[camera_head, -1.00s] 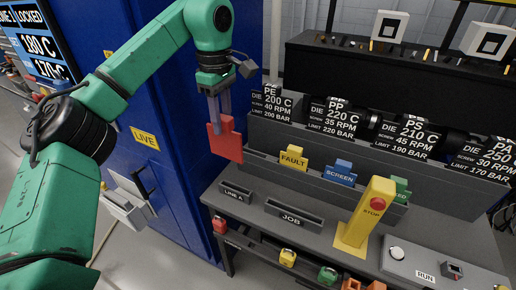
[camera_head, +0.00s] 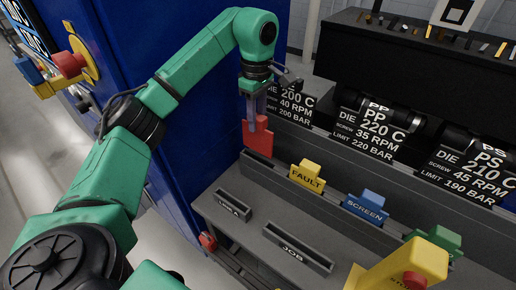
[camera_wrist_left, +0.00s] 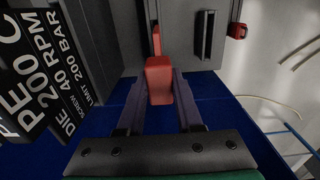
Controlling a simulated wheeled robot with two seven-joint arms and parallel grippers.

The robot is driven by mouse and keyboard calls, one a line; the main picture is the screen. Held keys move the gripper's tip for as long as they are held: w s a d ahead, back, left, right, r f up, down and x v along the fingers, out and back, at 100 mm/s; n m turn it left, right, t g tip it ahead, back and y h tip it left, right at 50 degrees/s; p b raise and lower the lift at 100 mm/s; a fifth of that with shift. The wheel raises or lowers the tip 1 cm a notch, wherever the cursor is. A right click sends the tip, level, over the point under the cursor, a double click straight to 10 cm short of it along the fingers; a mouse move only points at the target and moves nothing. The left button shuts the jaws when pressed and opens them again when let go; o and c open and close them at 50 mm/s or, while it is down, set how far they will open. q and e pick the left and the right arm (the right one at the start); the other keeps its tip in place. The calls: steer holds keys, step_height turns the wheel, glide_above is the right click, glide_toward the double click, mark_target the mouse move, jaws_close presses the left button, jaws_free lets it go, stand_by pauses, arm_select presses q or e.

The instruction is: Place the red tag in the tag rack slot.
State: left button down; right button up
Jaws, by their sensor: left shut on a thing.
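My left gripper (camera_head: 257,124) is shut on the red tag (camera_head: 258,143) and holds it upright, fingers pointing down. The tag is at the left end of the grey tag rack (camera_head: 278,185), left of the yellow FAULT tag (camera_head: 307,176). Its lower edge is close to the rack top; I cannot tell whether it is inside a slot. In the left wrist view the red tag (camera_wrist_left: 159,80) sits between both fingers, its thin far part beside the grey rack. My right gripper is not in view.
The blue SCREEN tag (camera_head: 366,206) and a green tag (camera_head: 439,241) stand farther right along the rack. LINE A (camera_head: 233,205) and JOB (camera_head: 298,248) holders lie in front. A blue cabinet (camera_head: 185,120) is behind my arm.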

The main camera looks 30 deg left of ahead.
mark_target(258, 140)
arm_select(q)
steer(key=f, duration=0.2)
steer(key=w+f+p, duration=0.1)
steer(key=f, duration=0.2)
steer(key=shift+w, duration=0.2)
steer(key=f, duration=0.1)
steer(key=f+p, duration=0.1)
steer(key=shift+s+f, duration=0.3)
steer(key=shift+s, duration=0.05)
steer(key=shift+f, duration=0.35)
steer(key=shift+w+f, duration=0.1)
steer(key=shift+w, duration=0.05)
steer(key=shift+f, duration=0.15)
steer(key=c, duration=0.6)
jaws_free()
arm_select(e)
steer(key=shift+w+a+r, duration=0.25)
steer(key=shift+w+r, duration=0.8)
arm_select(q)
steer(key=shift+r, duration=0.2)
